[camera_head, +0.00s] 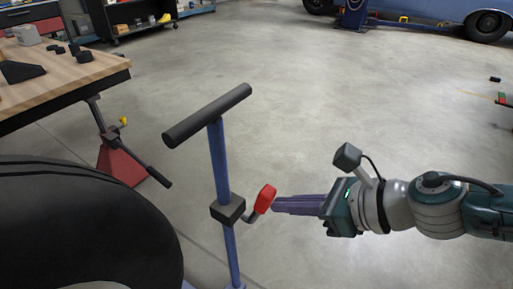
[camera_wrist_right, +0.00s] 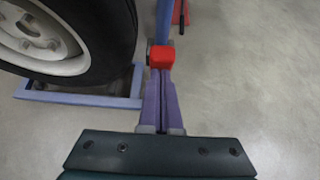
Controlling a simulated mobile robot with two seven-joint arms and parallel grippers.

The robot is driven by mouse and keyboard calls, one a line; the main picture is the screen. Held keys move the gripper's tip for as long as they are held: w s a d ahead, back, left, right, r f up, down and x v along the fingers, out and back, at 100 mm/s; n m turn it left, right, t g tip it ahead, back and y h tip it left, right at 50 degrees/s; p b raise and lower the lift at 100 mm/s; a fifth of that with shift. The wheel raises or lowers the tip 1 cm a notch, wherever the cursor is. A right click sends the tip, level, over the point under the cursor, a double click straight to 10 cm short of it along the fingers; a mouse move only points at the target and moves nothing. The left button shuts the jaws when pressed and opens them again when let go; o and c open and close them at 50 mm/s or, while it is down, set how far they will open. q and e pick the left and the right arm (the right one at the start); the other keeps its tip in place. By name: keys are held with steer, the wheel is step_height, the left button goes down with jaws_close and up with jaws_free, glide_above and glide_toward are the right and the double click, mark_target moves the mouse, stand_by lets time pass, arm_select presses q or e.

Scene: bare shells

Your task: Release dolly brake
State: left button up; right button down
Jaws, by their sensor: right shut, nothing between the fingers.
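The dolly has a blue upright post (camera_head: 221,160) with a black T-handle (camera_head: 207,114) on top. A black block (camera_head: 228,209) on the post carries a short lever with a red knob (camera_head: 266,198), the brake lever. In the right wrist view, the red knob (camera_wrist_right: 162,57) lies straight ahead of the fingertips. My right gripper (camera_head: 276,204) is shut and empty, its purple fingers pointing left with tips at or very near the knob; I cannot tell if they touch. The fingers also show together in the right wrist view (camera_wrist_right: 160,85). My left gripper is not in view.
A large black tire (camera_head: 80,225) stands left of the post; the dolly's blue frame (camera_wrist_right: 85,98) lies beneath the wheel. A wooden workbench (camera_head: 95,68) and a red jack stand (camera_head: 120,165) are at the left. The floor right and behind is open.

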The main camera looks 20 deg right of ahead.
steer(key=shift+s+d, duration=0.1)
steer(key=shift+s, duration=0.05)
steer(key=shift+r+p, duration=0.7)
steer(key=shift+p, duration=0.1)
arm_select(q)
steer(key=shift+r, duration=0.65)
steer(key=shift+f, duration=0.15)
arm_select(e)
steer(key=shift+f, duration=0.15)
